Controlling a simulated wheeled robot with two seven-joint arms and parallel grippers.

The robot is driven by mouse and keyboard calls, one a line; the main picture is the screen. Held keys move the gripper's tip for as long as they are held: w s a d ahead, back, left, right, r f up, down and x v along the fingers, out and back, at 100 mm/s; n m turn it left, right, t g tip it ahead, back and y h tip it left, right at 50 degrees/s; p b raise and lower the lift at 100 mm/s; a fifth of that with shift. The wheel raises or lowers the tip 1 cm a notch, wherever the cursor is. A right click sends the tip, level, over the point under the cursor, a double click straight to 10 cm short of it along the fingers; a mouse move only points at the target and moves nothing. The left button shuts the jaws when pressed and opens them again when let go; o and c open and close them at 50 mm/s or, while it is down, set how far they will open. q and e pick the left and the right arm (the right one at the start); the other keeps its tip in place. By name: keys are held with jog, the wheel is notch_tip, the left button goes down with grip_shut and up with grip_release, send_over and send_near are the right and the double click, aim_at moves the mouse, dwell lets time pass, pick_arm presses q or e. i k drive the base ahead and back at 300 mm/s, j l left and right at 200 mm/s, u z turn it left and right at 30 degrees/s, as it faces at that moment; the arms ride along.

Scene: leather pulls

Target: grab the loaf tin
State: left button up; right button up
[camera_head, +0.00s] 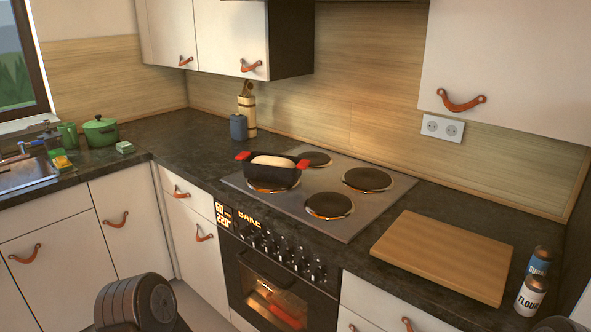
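The loaf tin (272,172) is dark with a red grip at each end, and a pale loaf or dough (273,161) shows at its top. A dark rounded part of my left arm shows at the bottom left, well short of the tin. A small dark shape at the bottom right corner may be part of my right arm. Neither gripper's fingers are in view. Nothing touches the tin.
A wooden board (443,254) lies right of the hob, with a flour can (530,296) and a blue can (539,262) beyond it. A blue canister (238,127) stands behind left of the tin. The lit oven (273,294) is below.

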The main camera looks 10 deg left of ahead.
aim_at(283, 176)
jog(key=i+j+z, duration=0.1)
jog(key=j+z, duration=0.4)
jog(key=i+j+z, duration=0.1)
jog(key=j+z, duration=0.2)
jog(key=z, duration=0.15)
jog(key=j+z, duration=0.1)
jog(key=j, duration=0.7)
jog(key=j+z, duration=0.1)
jog(key=j, duration=0.7)
jog(key=k+j+z, duration=0.15)
jog(key=j, duration=0.65)
